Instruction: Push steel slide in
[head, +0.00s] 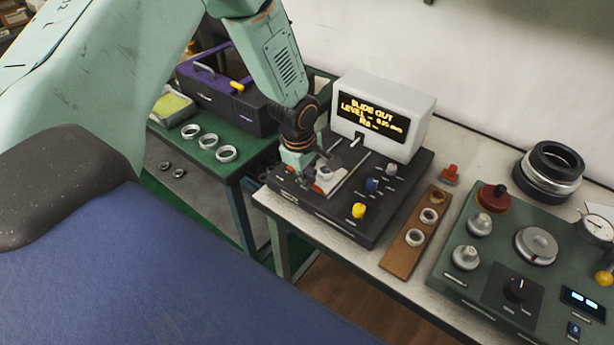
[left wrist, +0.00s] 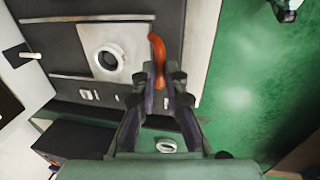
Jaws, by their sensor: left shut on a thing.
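The steel slide (head: 345,183) is a flat grey plate on the black measuring unit (head: 380,215), with a pale ring (head: 324,174) on it. In the left wrist view the slide (left wrist: 72,62) shows with the ring (left wrist: 108,57) over a dark round spot. A red-orange handle (left wrist: 157,47) stands along the slide's edge. My left gripper (left wrist: 162,80) is shut on this handle, its fingertips on either side. In the head view my left gripper (head: 303,165) reaches down over the slide's left end and partly hides it. The unit's display (head: 372,115) reads "SLIDE OUT". My right gripper is not in view.
A wooden strip (head: 415,235) with several rings lies right of the unit. A green panel (head: 530,260) with knobs stands further right. A purple case (head: 225,100) and loose rings (head: 208,141) are on the green table at left. A gap separates the tables.

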